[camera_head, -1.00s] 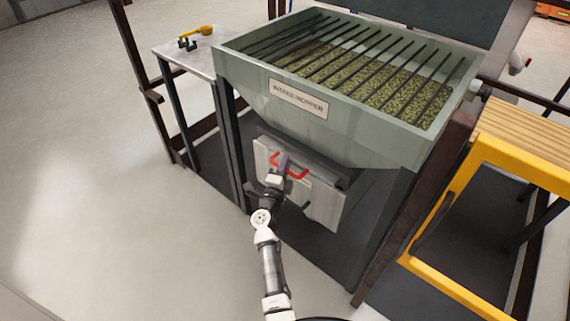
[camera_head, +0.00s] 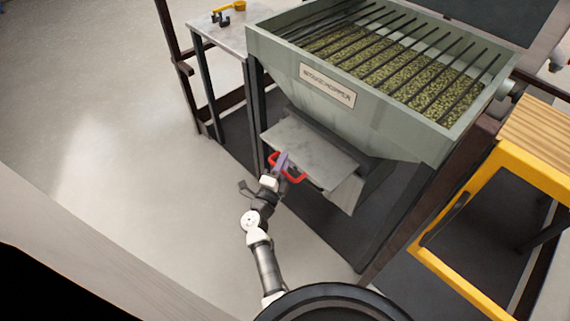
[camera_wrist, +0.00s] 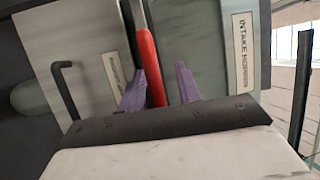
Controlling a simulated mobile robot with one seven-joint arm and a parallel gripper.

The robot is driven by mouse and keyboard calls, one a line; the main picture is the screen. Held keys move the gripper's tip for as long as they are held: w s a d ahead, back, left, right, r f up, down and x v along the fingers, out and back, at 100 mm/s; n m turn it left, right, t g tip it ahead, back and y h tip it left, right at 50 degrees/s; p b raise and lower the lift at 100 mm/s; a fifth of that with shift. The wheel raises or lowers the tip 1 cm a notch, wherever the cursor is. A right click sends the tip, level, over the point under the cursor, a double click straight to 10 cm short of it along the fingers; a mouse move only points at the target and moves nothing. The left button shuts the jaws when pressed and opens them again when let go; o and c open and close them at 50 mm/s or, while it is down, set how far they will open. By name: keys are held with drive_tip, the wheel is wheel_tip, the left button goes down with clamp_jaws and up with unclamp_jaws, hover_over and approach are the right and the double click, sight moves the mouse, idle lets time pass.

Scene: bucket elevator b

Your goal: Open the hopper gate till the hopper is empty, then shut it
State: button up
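The grey-green intake hopper (camera_head: 355,105) holds green-brown grain (camera_head: 385,65) under its bars. Below its front, a flat grey gate plate (camera_head: 310,148) juts outward, with a red handle (camera_head: 298,178) at its front edge. My gripper (camera_head: 282,162) is at this handle. In the wrist view my gripper's purple fingers (camera_wrist: 160,88) straddle the red handle bar (camera_wrist: 148,60). The bar lies close to the left finger, with a visible gap on the right. Whether the fingers clamp it cannot be made out. The outlet under the plate is hidden.
A side table (camera_head: 222,35) with a yellow scoop (camera_head: 228,7) stands at the left. A yellow-framed stand with a wooden top (camera_head: 540,140) is at the right. Dark posts flank the hopper. The floor (camera_head: 120,130) to the left is clear.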

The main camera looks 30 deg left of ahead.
drive_tip(key=shift+o, duration=0.2)
drive_tip(key=s+f+b, duration=0.2)
drive_tip(key=s, duration=1.1)
drive_tip(key=shift+s+d+f, duration=0.15)
drive_tip(key=shift+s+d, duration=0.15)
drive_tip(key=shift+d, duration=0.05)
